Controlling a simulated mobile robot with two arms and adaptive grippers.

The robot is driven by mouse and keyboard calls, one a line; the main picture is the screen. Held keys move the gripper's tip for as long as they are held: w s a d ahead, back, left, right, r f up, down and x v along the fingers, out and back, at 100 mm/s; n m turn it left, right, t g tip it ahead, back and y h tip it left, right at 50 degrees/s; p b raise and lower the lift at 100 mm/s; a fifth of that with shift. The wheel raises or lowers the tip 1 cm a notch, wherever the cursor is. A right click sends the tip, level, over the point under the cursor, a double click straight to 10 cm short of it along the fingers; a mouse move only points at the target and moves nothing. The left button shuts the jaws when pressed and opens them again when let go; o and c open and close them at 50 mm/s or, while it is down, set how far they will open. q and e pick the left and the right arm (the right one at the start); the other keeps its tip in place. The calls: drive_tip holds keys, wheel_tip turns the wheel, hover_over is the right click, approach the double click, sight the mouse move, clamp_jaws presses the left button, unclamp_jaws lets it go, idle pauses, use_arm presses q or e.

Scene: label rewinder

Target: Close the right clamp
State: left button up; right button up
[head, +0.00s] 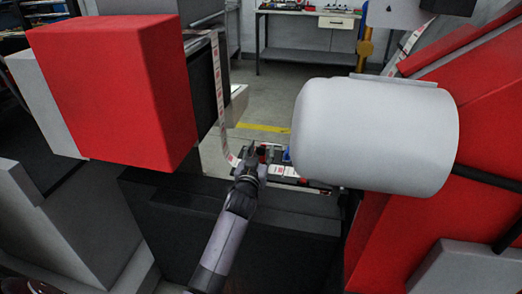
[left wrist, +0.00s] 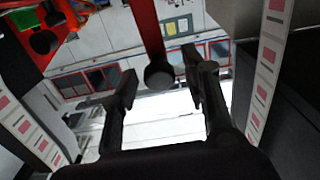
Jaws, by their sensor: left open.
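My left gripper (head: 252,152) reaches forward over the black machine housing, beside the splice area, in the head view. In the left wrist view its two fingers (left wrist: 160,72) are apart, and I see nothing held. A red lever bar (left wrist: 150,28) with a round black knob (left wrist: 159,75) shows between the fingertips; I cannot tell if they touch it. Another red part with black knobs (left wrist: 44,41) is at the upper left. I cannot tell for sure which is the right clamp. In the head view the clamps are small and partly hidden by my gripper. My right gripper is not in view.
A label strip (head: 223,140) hangs left of my gripper; strips also run along both sides of the left wrist view (left wrist: 266,80). A big red box (head: 115,90) stands left, a white cylinder (head: 375,135) right. A black housing (head: 290,225) lies below.

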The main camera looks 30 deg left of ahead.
use_arm(q)
drive_tip(key=shift+w+a, duration=0.1)
drive_tip(key=shift+w, duration=0.25)
drive_tip(key=shift+c, duration=0.3)
clamp_jaws()
idle(0.5)
